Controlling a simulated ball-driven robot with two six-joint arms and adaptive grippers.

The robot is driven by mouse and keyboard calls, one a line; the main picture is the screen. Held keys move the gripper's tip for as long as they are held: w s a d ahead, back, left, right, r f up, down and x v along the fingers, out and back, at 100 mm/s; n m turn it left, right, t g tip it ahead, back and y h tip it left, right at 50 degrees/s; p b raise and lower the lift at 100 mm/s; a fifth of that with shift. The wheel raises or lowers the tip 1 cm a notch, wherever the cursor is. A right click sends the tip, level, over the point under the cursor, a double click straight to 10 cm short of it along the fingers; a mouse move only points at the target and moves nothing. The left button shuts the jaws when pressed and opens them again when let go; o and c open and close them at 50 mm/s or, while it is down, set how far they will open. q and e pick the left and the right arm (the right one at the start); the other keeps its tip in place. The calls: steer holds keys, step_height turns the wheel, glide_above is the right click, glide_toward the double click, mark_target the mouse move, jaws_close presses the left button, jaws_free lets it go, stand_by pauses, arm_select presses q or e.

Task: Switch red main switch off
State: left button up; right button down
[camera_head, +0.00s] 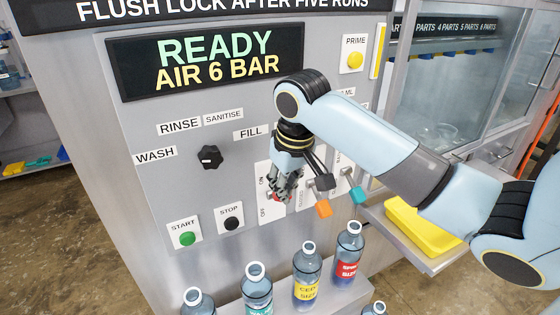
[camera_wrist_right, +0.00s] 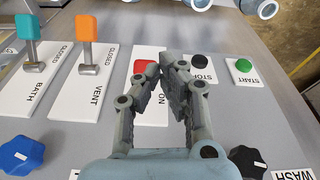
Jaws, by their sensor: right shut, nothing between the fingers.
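The red main switch (camera_head: 276,197) sits low on the grey panel, on a white plate with ON and OFF marks. My right gripper (camera_head: 282,192) is at this switch and covers much of it in the head view. In the right wrist view, the red switch (camera_wrist_right: 143,67) shows just past the left fingertip. The right gripper (camera_wrist_right: 160,66) has its fingertips close together with nothing between them. I cannot tell whether the fingers touch the switch, or which way it is set. My left gripper is not in view.
Beside the switch are an orange-tipped lever (camera_head: 323,208) and a teal-tipped lever (camera_head: 357,195). A green start button (camera_head: 187,238), a black stop button (camera_head: 232,223) and a black knob (camera_head: 209,157) are to the left. Several bottles stand below. A yellow tray (camera_head: 420,228) lies right.

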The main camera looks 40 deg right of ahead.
steer(key=w+d+r+m, duration=0.1)
steer(key=w+d+r, duration=0.2)
steer(key=r, duration=0.5)
steer(key=shift+w+d+p, duration=0.4)
steer(key=shift+w+p, duration=0.05)
steer(key=shift+w, duration=0.1)
steer(key=p+x, duration=0.1)
steer(key=x, duration=0.8)
steer(key=shift+s+a, duration=0.1)
steer(key=shift+s, duration=0.05)
steer(key=shift+f, duration=0.55)
steer(key=shift+w, duration=0.2)
